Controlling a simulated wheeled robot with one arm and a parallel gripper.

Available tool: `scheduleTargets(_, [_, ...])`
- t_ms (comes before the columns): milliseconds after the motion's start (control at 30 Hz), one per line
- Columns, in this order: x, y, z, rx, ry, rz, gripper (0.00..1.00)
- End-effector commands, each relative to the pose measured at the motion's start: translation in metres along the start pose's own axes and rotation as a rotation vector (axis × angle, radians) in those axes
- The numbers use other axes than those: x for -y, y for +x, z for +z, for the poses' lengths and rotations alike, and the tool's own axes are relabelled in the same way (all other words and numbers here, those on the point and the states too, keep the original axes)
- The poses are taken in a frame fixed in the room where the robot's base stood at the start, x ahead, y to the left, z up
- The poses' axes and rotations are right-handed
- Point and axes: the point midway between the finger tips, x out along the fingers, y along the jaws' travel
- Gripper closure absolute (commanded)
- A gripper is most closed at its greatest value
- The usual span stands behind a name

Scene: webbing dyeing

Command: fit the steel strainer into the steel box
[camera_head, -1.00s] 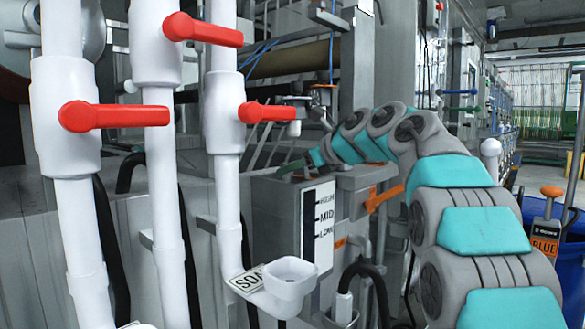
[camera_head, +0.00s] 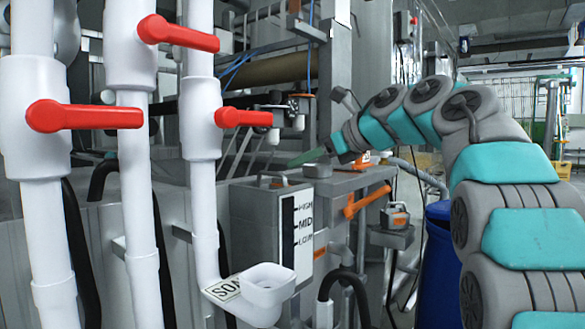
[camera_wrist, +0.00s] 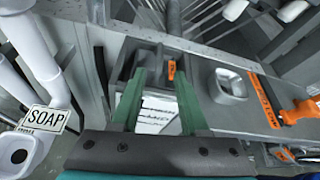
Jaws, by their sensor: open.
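The steel box (camera_head: 270,222), with a white HIGH, MID, LOW scale on its front, stands upright left of my gripper in the head view. A small dark bar handle (camera_head: 272,179) rises at its top; I cannot tell whether it belongs to the steel strainer, which I cannot clearly make out. My gripper (camera_head: 306,157), with green fingers, is above and right of the box top. In the wrist view my gripper (camera_wrist: 160,88) has its fingers spread and nothing clearly held. The white scale (camera_wrist: 150,116) and an orange tag (camera_wrist: 171,70) show between them.
White pipes with red valve handles (camera_head: 85,116) stand at the left. A soap cup (camera_head: 266,285) is low in front. An orange lever (camera_head: 360,204) is right of the box. A square-rimmed opening (camera_wrist: 228,85) sits right of my fingers. A blue barrel (camera_head: 436,260) stands further right.

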Motion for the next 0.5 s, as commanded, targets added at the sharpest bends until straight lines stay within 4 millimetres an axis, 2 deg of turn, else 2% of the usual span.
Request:
scheduleTargets(100, [0.000,-0.006,0.000,0.000,0.000,-0.001,0.55])
scheduleTargets(367, [-0.001,-0.007,0.002,0.007,0.005,0.000,0.55])
scheduleTargets(467, [-0.004,-0.008,0.017,0.063,0.046,-0.005,0.55])
scheduleTargets(500, [-0.004,-0.009,0.028,0.108,0.080,-0.013,0.55])
